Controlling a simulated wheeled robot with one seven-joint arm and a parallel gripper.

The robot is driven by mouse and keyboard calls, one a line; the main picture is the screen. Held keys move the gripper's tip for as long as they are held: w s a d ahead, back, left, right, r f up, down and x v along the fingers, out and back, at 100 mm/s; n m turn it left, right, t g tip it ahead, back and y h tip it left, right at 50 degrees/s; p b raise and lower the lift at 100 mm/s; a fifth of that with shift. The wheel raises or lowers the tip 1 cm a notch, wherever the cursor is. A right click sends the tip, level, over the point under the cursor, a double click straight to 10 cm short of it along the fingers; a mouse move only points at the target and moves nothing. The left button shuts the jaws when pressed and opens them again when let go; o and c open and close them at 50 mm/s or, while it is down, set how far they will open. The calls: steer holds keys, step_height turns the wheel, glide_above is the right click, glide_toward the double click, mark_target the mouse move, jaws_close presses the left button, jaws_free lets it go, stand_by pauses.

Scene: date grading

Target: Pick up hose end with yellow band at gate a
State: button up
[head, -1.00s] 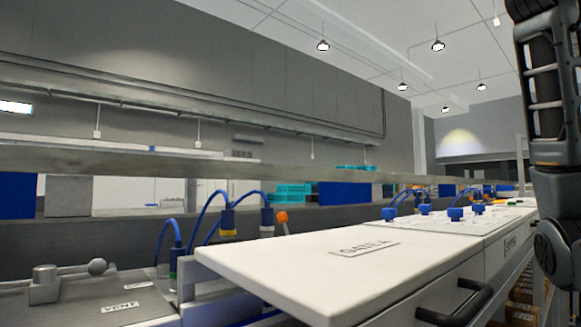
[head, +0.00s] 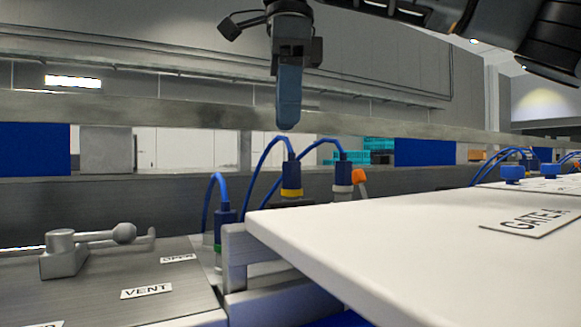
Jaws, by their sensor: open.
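The blue hose end with the yellow band (head: 291,177) stands upright behind the left edge of the white Gate A cover (head: 420,225), its blue hose curving down to the left. A similar blue hose end with a pale band (head: 343,178) stands to its right, and one with a green band (head: 221,220) stands nearer, to its left. My gripper (head: 288,120) points down, its tips just above the yellow-banded end in the picture. It is open and seen edge-on, so one finger hides the other. I cannot tell the depth gap. Nothing shows in its grip.
An orange-tipped lever (head: 359,179) stands right of the pale-banded end. A metal panel with a vent lever (head: 75,245) lies at the left. A horizontal rail (head: 180,112) runs behind the hoses. Further blue hoses (head: 507,158) show at the right.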

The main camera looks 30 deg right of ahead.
mark_target(292, 163)
steer(key=shift+d+f, duration=0.2)
steer(key=shift+f, duration=0.2)
steer(key=shift+s+d+f, duration=0.1)
steer(key=shift+f, duration=3.45)
steer(key=shift+c, duration=0.4)
jaws_close()
